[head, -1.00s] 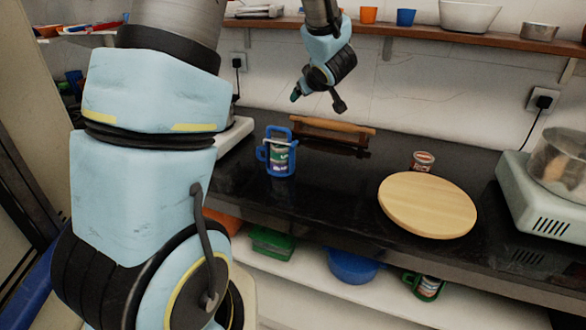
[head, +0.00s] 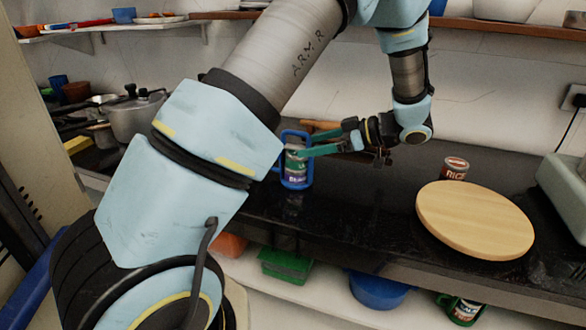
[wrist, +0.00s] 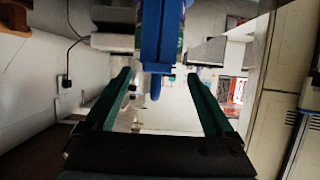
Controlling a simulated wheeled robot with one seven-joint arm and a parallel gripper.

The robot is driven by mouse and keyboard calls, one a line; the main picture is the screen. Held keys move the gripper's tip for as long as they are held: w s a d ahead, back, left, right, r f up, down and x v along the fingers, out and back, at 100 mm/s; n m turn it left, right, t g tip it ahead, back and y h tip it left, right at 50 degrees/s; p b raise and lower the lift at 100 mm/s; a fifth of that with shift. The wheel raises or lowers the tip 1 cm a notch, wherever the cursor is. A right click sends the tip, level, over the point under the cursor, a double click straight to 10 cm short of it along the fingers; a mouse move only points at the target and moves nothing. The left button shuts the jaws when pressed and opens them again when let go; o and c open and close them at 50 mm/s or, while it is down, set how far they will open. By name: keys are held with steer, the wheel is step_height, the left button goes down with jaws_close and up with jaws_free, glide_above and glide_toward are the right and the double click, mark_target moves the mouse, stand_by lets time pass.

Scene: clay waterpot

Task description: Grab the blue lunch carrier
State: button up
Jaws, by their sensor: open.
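The blue lunch carrier (head: 307,172) stands upright on the black counter, with a blue frame and handle around a printed can-like body. My gripper (head: 308,151) is level with its upper part and comes at it from the right, with its green fingers pointing left. In the wrist view the fingers of my gripper (wrist: 157,77) are spread apart, and the blue carrier (wrist: 160,40) shows at the top centre, in line with the gap between them. I cannot tell whether the fingertips touch it or reach past it.
A round wooden board (head: 475,219) lies at the counter's front right, with a rice can (head: 454,168) behind it. A wooden rack (head: 318,127) is behind the carrier, partly hidden by my gripper. Pots (head: 135,116) stand at the left. A wooden shelf (head: 480,24) runs above.

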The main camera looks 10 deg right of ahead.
mark_target(294, 146)
steer(key=shift+w+r+p+x, duration=0.1)
steer(key=shift+p+x, duration=0.3)
steer(key=shift+x, duration=1.15)
steer(key=shift+w+r+p+x, duration=0.15)
steer(key=shift+p+x, duration=0.25)
steer(key=shift+x, duration=1.1)
steer(key=shift+c, duration=0.2)
steer(key=c, duration=0.9)
steer(key=shift+s+f, duration=0.15)
jaws_close()
